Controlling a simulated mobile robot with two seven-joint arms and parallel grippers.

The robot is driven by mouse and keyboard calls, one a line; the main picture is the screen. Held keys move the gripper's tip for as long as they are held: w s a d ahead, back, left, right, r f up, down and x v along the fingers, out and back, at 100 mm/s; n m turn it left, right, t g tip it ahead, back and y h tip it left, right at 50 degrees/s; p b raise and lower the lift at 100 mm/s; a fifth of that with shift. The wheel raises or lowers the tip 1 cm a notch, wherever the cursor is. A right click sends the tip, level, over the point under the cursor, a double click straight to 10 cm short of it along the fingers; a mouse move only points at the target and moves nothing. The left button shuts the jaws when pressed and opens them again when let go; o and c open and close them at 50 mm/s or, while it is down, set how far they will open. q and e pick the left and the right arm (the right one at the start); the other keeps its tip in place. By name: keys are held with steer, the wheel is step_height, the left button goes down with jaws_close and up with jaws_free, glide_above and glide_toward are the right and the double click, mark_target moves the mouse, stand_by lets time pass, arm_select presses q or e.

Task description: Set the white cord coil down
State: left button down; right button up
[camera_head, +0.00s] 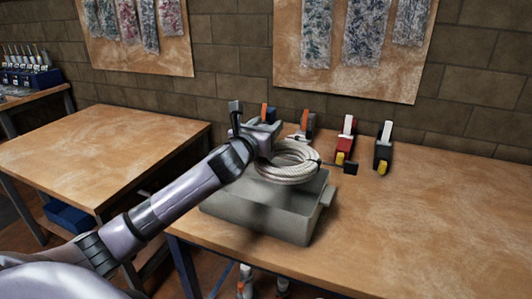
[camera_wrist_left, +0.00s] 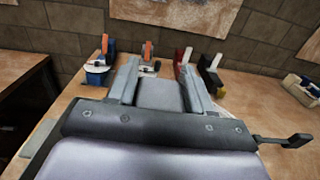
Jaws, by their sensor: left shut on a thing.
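The white cord coil (camera_head: 289,166) shows in the head view as a ring of several wound loops. It is over the top of a grey box (camera_head: 262,213) on the right-hand workbench; I cannot tell whether it touches the lid. My left gripper (camera_head: 268,138) is at the coil's far left edge, shut on it. In the left wrist view the two fingers of my left gripper (camera_wrist_left: 160,80) show, but the coil is not clearly visible there. My right gripper is in neither view.
The workbench (camera_head: 430,215) is clear right of the box. Behind the coil stand a red tool (camera_head: 345,142), a black tool (camera_head: 383,150) and orange-tipped ones. A second, empty table (camera_head: 90,145) is on the left, across a gap.

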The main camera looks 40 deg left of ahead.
mark_target(287, 151)
arm_select(q)
steer(key=shift+f+b, duration=0.5)
steer(key=shift+f, duration=2.55)
steer(key=shift+f+b, duration=0.3)
steer(key=shift+f, duration=0.3)
steer(key=shift+c, duration=2.3)
jaws_free()
